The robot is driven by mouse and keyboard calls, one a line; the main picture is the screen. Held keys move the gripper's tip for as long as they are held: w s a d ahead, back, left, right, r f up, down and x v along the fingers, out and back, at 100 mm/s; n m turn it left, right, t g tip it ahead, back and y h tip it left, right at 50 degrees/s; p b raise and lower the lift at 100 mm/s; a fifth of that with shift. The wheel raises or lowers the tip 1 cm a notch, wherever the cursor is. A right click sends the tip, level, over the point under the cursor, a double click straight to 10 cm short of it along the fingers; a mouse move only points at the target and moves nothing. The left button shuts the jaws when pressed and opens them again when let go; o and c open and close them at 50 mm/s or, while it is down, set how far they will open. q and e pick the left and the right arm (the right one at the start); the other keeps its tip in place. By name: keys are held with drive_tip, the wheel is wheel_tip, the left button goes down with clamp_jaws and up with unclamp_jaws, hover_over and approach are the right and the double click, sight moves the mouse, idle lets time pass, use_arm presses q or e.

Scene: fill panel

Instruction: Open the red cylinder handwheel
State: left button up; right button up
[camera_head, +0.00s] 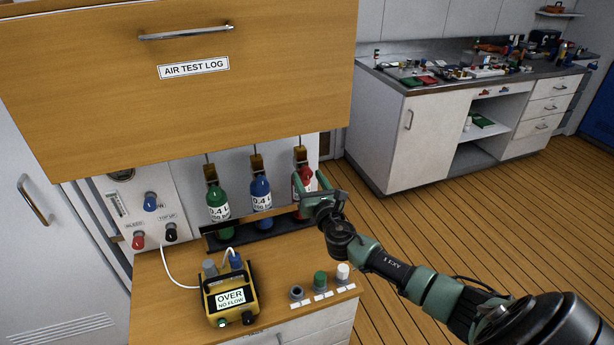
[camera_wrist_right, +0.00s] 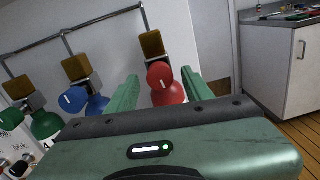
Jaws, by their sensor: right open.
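The red cylinder (camera_head: 305,178) stands upright at the right end of a row of cylinders, partly covered by my right gripper in the head view. In the right wrist view its round red handwheel (camera_wrist_right: 159,74) has a white mark, with the red cylinder's shoulder (camera_wrist_right: 170,96) just below it. My right gripper (camera_head: 314,183) is open. In the wrist view its two green fingers (camera_wrist_right: 160,80) stand on either side of the handwheel, with a gap on each side. I cannot tell how deep the fingertips reach. My left gripper is not in view.
A green cylinder (camera_head: 217,201) and a blue cylinder (camera_head: 261,193) stand to the left in the same black rack (camera_head: 218,241). A wooden flap (camera_head: 110,80) labelled AIR TEST LOG hangs above. A yellow meter (camera_head: 228,292) reads OVER, NO FLOW. Small caps (camera_head: 319,280) stand on the counter.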

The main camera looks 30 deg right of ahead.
drive_tip(key=v, duration=0.6)
drive_tip(key=shift+d+b, duration=0.1)
drive_tip(key=shift+b, duration=0.25)
